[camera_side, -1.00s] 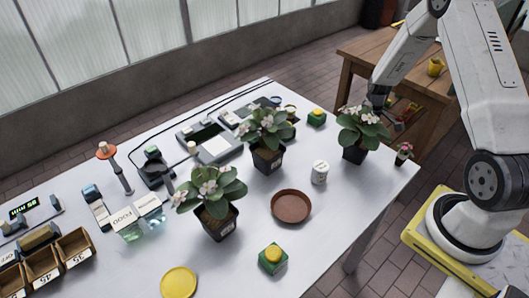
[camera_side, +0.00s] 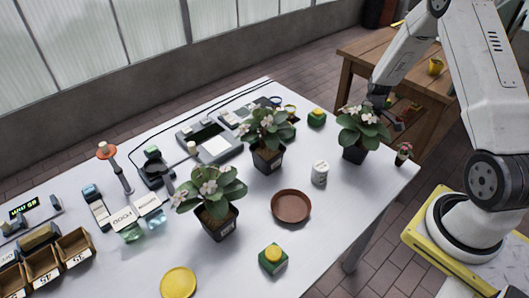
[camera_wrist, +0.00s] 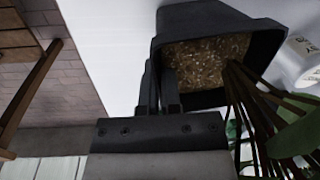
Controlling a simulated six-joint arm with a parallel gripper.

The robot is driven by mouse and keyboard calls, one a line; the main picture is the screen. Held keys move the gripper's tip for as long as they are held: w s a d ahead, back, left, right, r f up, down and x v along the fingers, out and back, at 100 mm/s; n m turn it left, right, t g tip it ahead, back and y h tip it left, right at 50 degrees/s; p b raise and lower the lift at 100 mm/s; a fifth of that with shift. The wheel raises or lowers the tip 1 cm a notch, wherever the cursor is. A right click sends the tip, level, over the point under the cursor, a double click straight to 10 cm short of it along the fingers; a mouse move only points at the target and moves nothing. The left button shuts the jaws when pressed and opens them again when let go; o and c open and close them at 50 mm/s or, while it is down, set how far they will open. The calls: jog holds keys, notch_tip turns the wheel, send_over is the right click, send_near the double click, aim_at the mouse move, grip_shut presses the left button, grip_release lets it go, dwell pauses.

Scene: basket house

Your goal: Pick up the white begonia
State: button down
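Three leafy plants with pale, white-pink flowers stand upright in square black pots on the white table: one at the right (camera_side: 362,128), one in the middle (camera_side: 265,127), one nearer the front (camera_side: 211,191). The pictures do not tell which the task names. My gripper (camera_side: 376,104) points down at the right plant, its tips hidden by leaves. In the wrist view, my gripper's two dark fingers (camera_wrist: 159,88) are close together at the rim of a black pot (camera_wrist: 215,20) with brown soil. Whether they pinch its wall I cannot tell.
A white jar (camera_side: 319,173) and a brown saucer (camera_side: 291,207) are left of the right plant. A green-yellow block (camera_side: 273,259) and a yellow disc (camera_side: 178,283) lie in front.

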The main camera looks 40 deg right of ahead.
jog(key=shift+r, duration=0.15)
jog(key=shift+r, duration=0.75)
jog(key=s+r, duration=0.1)
jog(key=r, duration=0.1)
jog(key=s+a+r, duration=0.1)
jog(key=s+r, duration=0.1)
jog(key=r, duration=0.1)
jog(key=s+a+r, duration=0.1)
jog(key=r, duration=0.1)
jog(key=shift+s+a+r, duration=0.2)
jog(key=shift+a+r, duration=0.05)
jog(key=shift+r, duration=0.05)
jog(key=s+a+r, duration=0.3)
jog(key=s+a, duration=0.1)
jog(key=s, duration=0.3)
jog(key=shift+s+a+r, duration=0.2)
jog(key=shift+s+r, duration=0.1)
jog(key=shift+s, duration=0.1)
